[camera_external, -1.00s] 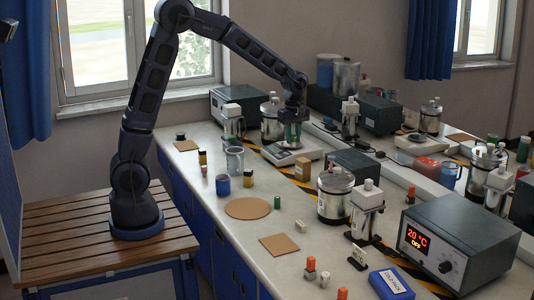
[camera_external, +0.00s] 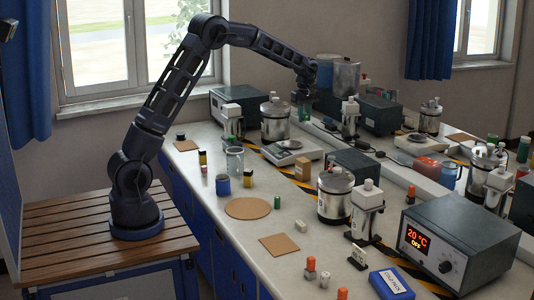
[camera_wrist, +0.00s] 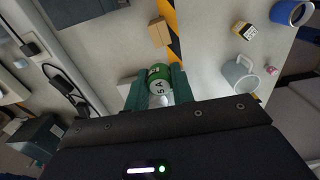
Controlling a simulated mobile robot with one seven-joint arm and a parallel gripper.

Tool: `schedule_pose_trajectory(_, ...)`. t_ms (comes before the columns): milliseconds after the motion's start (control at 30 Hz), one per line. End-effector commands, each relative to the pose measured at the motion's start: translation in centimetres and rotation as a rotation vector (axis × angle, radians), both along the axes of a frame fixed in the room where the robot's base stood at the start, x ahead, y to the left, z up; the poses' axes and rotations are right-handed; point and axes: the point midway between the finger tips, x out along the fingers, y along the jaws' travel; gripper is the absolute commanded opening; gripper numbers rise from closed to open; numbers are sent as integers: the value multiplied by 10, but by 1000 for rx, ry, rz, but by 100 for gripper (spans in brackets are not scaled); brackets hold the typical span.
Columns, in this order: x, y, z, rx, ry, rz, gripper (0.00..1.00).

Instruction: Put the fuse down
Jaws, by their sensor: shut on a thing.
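My gripper (camera_external: 304,113) is raised at the back of the bench, above and a little right of the small balance (camera_external: 290,145). In the wrist view its green fingers (camera_wrist: 159,90) are closed on both sides of a green-ended cylinder with dark letters on a pale face, which I take to be the fuse (camera_wrist: 158,74). The fingers hide its sides. In the external view the fuse is too small and covered to make out. The balance pan looks empty.
A round cork mat (camera_external: 248,208) and a square cork mat (camera_external: 279,244) lie bare on the bench. A glass beaker (camera_external: 235,160), a blue cup (camera_external: 223,185) and a tan block (camera_external: 303,170) stand nearby. Metal pots and instruments crowd the back.

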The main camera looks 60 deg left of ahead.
Motion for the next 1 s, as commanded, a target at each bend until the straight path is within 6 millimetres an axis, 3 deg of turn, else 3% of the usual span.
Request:
schedule_pose_trajectory(400,0,0,-90,0,1,0,2)
schedule_pose_trajectory(533,0,0,-108,0,0,0,2)
schedule_pose_trajectory(767,0,0,-120,0,-1,0,2)
schedule_pose_trajectory(1000,0,0,-150,0,0,1,2)
